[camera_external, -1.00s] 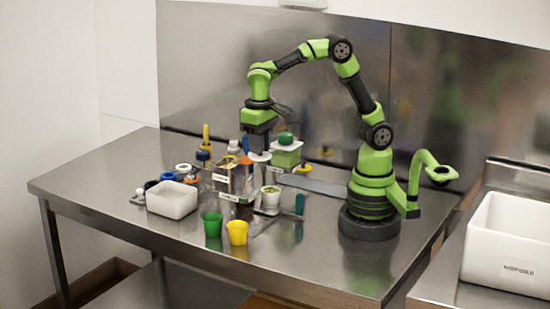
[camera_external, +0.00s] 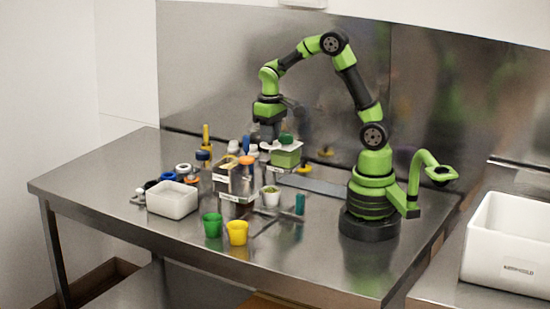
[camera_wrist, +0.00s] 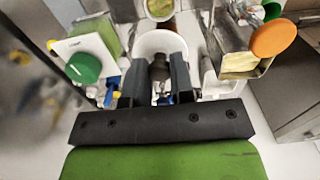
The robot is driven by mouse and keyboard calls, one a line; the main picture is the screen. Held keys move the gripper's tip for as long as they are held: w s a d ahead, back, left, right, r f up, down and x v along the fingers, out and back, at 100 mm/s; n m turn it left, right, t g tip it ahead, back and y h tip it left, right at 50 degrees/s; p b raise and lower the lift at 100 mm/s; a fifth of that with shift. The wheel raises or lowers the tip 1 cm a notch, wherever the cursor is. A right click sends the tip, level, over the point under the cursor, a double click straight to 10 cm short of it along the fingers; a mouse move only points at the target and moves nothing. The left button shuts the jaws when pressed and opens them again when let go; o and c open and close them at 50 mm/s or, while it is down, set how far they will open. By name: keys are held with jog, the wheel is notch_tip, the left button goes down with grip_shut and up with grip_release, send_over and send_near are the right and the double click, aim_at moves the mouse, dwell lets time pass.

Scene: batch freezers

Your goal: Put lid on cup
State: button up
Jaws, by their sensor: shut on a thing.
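My gripper (camera_wrist: 157,88) is shut on the dark knob of what looks like a round white lid (camera_wrist: 160,41). The lid is held below the fingers in the wrist view. In the external view my gripper (camera_external: 269,133) hangs above the back middle of the table, beside the green container. A white cup with green contents (camera_external: 271,198) stands upright on the table, in front of and below my gripper. Its rim and contents also show at the top of the wrist view (camera_wrist: 160,9), beyond the lid. The lid and cup are apart.
A green container with a green knob (camera_external: 287,157) stands close to the right of my gripper. A metal holder (camera_external: 235,180) and an orange-topped item (camera_wrist: 273,39) are close by. A white bin (camera_external: 172,200), green cup (camera_external: 212,225) and yellow cup (camera_external: 237,232) stand nearer the front.

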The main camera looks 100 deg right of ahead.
jog(key=shift+f, duration=6.35)
jog(key=shift+f, duration=0.15)
jog(key=o, duration=1.4)
jog(key=shift+o, duration=0.2)
notch_tip(320, 180, up, 7)
grip_shut()
